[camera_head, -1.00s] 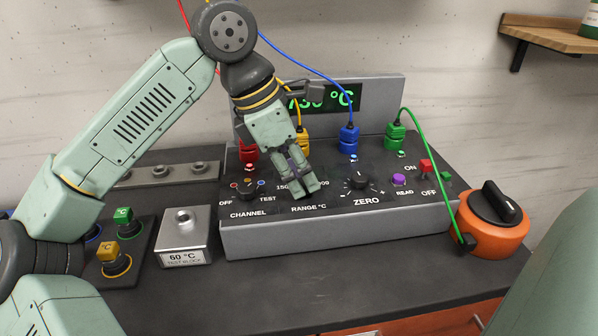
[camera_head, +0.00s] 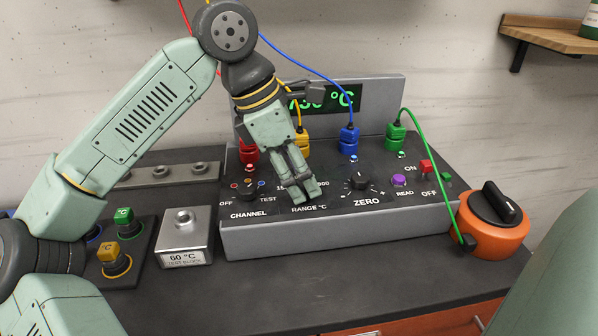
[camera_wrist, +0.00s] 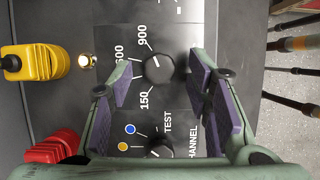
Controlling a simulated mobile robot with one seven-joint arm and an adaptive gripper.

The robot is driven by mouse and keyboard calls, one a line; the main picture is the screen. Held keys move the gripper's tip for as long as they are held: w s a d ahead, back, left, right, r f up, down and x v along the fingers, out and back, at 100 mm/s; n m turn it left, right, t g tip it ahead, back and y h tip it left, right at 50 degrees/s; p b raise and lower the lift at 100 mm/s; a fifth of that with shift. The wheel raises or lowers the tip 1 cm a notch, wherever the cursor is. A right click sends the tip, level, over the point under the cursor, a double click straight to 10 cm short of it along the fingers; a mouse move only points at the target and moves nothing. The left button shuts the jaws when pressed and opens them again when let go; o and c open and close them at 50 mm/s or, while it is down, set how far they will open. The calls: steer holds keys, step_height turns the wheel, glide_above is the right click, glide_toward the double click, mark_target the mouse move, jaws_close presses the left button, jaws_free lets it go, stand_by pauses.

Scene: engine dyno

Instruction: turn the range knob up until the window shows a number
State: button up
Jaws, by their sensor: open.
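The black round range knob (camera_wrist: 158,68) shows in the wrist view between my two purple-padded fingers, with space on both sides. Its white pointer mark tilts to the upper left, near the 600 and 900 labels. In the head view my gripper (camera_head: 303,192) hides the knob, above the RANGE °C label (camera_head: 309,209). My gripper is open and empty; I cannot tell how far its tips are above the panel. The display window (camera_head: 335,98) shows green digits and °C, with the first part hidden by my arm.
The channel knob (camera_head: 248,190) is left of my gripper and the zero knob (camera_head: 358,181) right. Red, yellow, blue and green plugs (camera_head: 396,139) with cables stand behind. A 60 °C test block (camera_head: 184,235) and an orange device (camera_head: 492,232) flank the console.

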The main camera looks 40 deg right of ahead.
steer(key=shift+r, duration=0.1)
steer(key=v, duration=1.2)
stand_by(0.4)
